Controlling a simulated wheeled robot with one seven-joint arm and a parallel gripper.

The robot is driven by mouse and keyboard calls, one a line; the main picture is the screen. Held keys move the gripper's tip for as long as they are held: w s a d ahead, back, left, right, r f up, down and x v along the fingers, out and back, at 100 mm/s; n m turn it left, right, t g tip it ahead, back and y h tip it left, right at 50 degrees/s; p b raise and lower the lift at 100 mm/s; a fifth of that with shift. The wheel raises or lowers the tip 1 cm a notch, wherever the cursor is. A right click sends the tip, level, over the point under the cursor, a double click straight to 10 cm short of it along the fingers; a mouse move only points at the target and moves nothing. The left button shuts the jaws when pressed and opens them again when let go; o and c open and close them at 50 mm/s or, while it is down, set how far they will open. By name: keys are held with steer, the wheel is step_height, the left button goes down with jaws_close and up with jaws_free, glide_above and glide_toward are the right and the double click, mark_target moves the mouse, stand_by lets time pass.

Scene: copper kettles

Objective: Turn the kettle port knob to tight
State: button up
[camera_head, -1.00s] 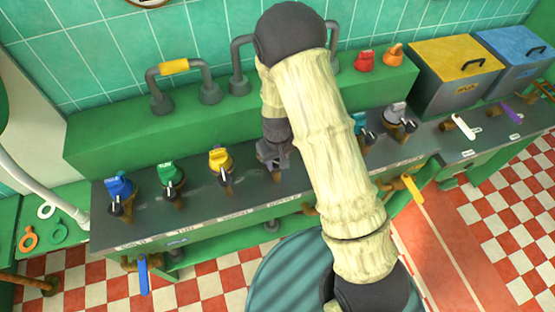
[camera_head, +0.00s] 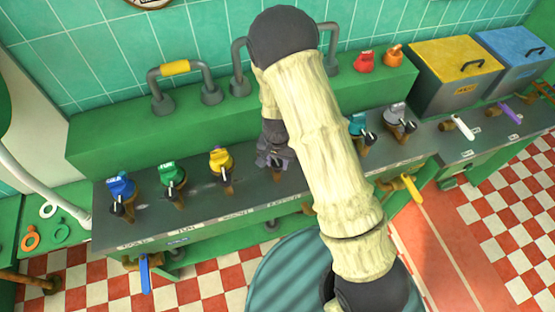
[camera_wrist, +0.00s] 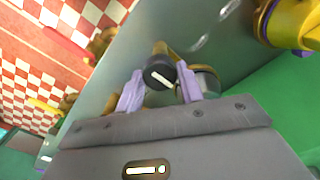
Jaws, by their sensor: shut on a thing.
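My gripper (camera_wrist: 160,90) has its two lilac fingers on either side of a round black knob (camera_wrist: 160,72) with a white pointer line, shut on it. A brass pipe end shows behind the knob. The white line slants in the wrist view. In the head view my gripper (camera_head: 275,162) is over the grey counter (camera_head: 200,205), just right of the yellow-topped valve (camera_head: 221,161). My pale arm hides part of the counter there, and the held knob is not clear in that view. I cannot read which label belongs to this knob.
Blue (camera_head: 120,188), green (camera_head: 172,174), teal (camera_head: 358,125) and grey (camera_head: 397,113) valves with black knobs stand along the same counter. A yellow-lidded bin (camera_head: 455,62) and blue-lidded bin (camera_head: 517,48) stand at the right. A yellow lever (camera_head: 412,188) juts from the front.

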mark_target(278, 163)
steer(key=shift+w+r+m, duration=0.15)
steer(key=shift+w+m, duration=0.05)
steer(key=shift+m, duration=0.1)
steer(key=o, duration=1)
steer(key=shift+s, duration=0.1)
step_height(278, 163, up, 17)
steer(key=b, duration=0.1)
steer(key=shift+r, duration=0.15)
steer(key=shift+d, duration=0.1)
steer(key=s+d+r+n+t, duration=0.2)
steer(key=s+d+r+n, duration=0.1)
steer(key=s+d, duration=0.8)
steer(key=shift+s+d+n+t, duration=0.35)
steer(key=shift+d+n, duration=0.35)
steer(key=shift+d, duration=0.45)
